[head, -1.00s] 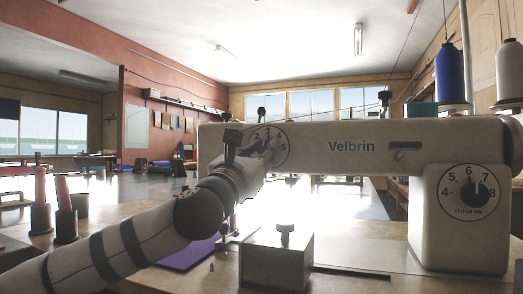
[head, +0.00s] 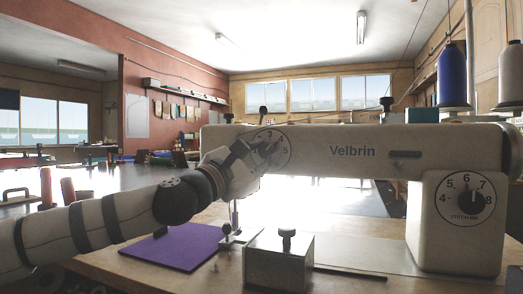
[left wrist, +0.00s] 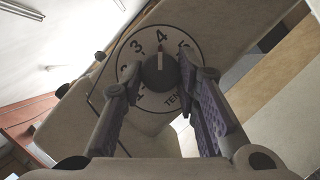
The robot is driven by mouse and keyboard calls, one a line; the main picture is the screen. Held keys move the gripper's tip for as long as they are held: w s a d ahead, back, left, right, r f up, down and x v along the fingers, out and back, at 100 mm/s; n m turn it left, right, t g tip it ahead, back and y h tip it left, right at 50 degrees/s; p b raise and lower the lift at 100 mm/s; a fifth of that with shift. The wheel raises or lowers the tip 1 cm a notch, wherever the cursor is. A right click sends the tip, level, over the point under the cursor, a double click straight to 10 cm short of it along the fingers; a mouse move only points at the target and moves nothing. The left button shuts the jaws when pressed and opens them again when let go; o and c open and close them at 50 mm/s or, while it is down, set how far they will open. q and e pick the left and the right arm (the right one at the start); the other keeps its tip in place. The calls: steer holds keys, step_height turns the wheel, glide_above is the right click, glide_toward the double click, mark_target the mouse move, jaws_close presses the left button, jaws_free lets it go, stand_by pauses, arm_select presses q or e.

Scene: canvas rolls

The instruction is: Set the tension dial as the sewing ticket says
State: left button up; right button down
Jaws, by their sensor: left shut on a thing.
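The tension dial (head: 284,151) is on the left end of the white Velbrin sewing machine (head: 305,142). My left gripper (head: 258,155) covers part of it. In the left wrist view the dial plate (left wrist: 136,52) shows numbers around a dark round knob (left wrist: 155,66). I cannot make out a sewing ticket. My right gripper is not in view.
A stitch dial (head: 464,198) is on the machine's right column. A metal box with a knob (head: 280,262) stands in front of the machine, and a purple cloth (head: 172,248) lies to its left. Blue (head: 453,75) and white (head: 512,75) thread spools stand at the upper right.

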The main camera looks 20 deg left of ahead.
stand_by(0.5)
arm_select(q)
steer(key=o, duration=1.2)
steer(key=shift+c, duration=0.2)
steer(key=v, duration=1.2)
